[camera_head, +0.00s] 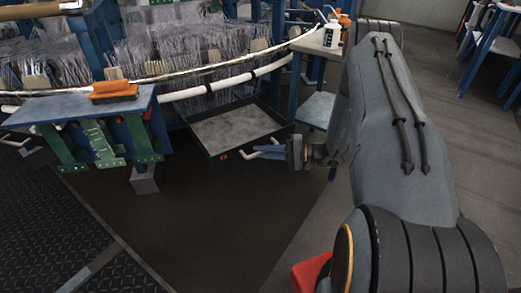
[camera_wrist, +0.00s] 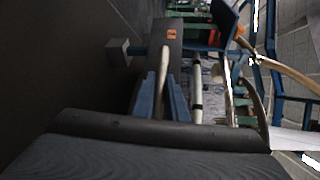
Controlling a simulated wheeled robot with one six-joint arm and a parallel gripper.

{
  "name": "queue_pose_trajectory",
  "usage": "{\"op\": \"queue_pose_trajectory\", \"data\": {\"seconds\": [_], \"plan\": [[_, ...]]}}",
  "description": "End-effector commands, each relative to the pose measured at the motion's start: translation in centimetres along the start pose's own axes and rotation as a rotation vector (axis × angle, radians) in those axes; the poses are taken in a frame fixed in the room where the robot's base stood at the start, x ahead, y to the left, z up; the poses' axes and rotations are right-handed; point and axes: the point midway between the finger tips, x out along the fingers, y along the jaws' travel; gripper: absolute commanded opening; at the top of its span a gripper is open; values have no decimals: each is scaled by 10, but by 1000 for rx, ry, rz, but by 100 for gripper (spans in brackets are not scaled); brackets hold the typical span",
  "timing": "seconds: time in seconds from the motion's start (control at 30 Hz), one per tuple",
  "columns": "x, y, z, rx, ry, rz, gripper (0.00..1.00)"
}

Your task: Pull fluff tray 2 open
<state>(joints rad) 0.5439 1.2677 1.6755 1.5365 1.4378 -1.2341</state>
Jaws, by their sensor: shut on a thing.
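A fluff tray (camera_head: 214,155), shallow and dark-walled with a grey floor, juts out from under the loom in the head view. Its inside shows from above. In the wrist view its dark front (camera_wrist: 168,52) carries an orange label. My gripper (camera_head: 257,152) is at the tray's front edge, its blue fingers pointing left. In the wrist view the fingers of my gripper (camera_wrist: 161,97) are shut around a pale bar handle (camera_wrist: 164,62) on the tray front. The tray number cannot be read.
A blue-topped stand (camera_head: 80,106) with green brackets and an orange brush (camera_head: 114,90) is left of the tray. A small table (camera_head: 318,46) with a white bottle (camera_head: 332,34) stands behind my arm. Dark floor (camera_head: 200,215) in front of the tray is clear.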

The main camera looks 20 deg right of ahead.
Motion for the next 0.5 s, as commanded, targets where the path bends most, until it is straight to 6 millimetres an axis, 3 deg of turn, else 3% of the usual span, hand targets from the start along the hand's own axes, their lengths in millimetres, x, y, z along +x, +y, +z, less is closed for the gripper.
{"op": "queue_pose_trajectory", "data": {"seconds": [0.17,0.2,0.3,0.5], "plan": [[-3,2,3,6,-3,1,0],[-3,3,3,7,-3,1,14],[-2,2,3,7,-2,1,31],[1,2,4,4,-6,1,31]]}}
